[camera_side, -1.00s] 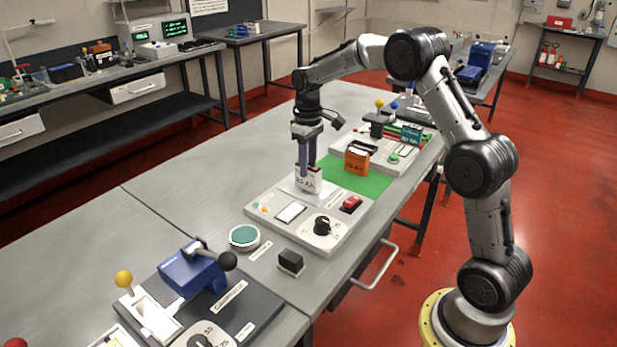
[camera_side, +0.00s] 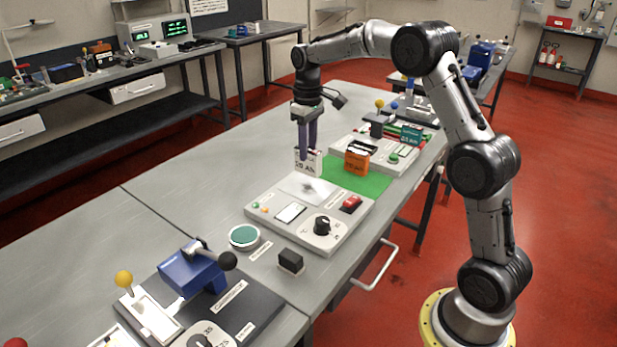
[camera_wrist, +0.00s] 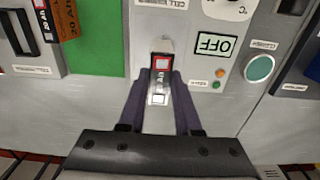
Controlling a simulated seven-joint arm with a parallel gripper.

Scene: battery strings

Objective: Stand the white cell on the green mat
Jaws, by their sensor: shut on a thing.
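The white cell (camera_side: 308,165) is in my gripper (camera_side: 308,150), upright and lifted above the grey panel in the side view. Its lettered face shows there. In the wrist view the cell (camera_wrist: 161,72) sits between the two purple fingers of my gripper (camera_wrist: 160,90), which are shut on it. The green mat (camera_side: 367,182) lies to the right of the held cell in the side view. It also shows at the upper left in the wrist view (camera_wrist: 97,38). An orange cell (camera_side: 357,161) stands at the mat's back edge.
The grey panel (camera_side: 285,228) with a dark knob (camera_side: 322,226) and red switch (camera_side: 352,202) is in front of the mat. Behind the mat is another panel (camera_side: 403,164) with a teal cell (camera_side: 411,134). The mat's front part is clear.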

